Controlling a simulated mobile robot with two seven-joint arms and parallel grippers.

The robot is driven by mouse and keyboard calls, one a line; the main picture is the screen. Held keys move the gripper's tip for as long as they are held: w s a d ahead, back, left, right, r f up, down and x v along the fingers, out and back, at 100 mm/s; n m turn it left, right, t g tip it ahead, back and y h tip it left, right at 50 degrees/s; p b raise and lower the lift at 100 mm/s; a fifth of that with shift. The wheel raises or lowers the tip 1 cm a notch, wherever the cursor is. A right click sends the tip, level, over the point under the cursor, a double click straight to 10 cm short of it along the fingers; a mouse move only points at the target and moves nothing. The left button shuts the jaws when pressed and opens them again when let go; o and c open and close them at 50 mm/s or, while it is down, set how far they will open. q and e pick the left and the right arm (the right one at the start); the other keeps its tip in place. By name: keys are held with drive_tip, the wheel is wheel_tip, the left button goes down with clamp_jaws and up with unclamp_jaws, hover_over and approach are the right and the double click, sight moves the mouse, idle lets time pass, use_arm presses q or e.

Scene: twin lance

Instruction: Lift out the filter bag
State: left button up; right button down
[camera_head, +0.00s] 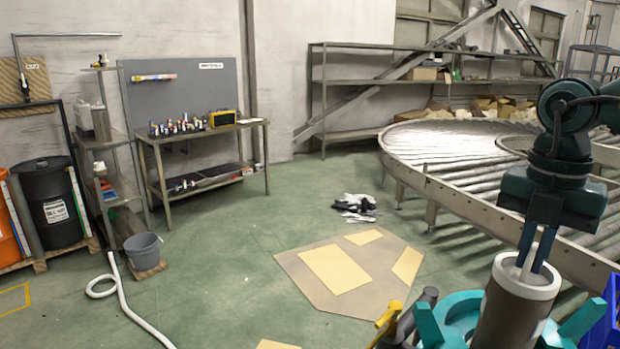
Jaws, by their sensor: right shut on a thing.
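The filter bag (510,318) is a brown-grey cylinder with a cream rim, upright at the bottom right. It stands above a teal ringed housing (462,306), whose lower part is cut off by the frame. My right gripper (528,262) comes from above, with its two blue fingers at the bag's open top. The fingers are shut on a pale strip in the mouth of the bag, which looks like its handle. The bag's lower end is out of the picture, so I cannot tell how much is still inside the housing. My left gripper is not in view.
A yellow-handled grey part (390,315) stands left of the housing. A blue crate (612,315) is at the right edge, close to the bag. A roller conveyor (450,165) runs behind my right arm. A flat brown sheet (345,275) lies on the floor ahead.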

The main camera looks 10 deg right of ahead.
drive_tip(key=shift+r, duration=0.6)
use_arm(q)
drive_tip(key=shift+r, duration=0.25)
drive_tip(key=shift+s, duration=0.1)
use_arm(e)
drive_tip(key=shift+r+p, duration=0.5)
drive_tip(key=shift+p, duration=0.05)
wheel_tip(320, 180, up, 3)
drive_tip(key=shift+r+p, duration=0.2)
drive_tip(key=shift+p, duration=1.05)
use_arm(q)
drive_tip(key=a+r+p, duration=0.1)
drive_tip(key=p, duration=0.1)
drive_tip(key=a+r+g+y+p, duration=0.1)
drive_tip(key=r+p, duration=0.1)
drive_tip(key=p, duration=0.1)
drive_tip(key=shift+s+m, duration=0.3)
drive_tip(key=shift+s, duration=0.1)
use_arm(e)
wheel_tip(320, 180, up, 7)
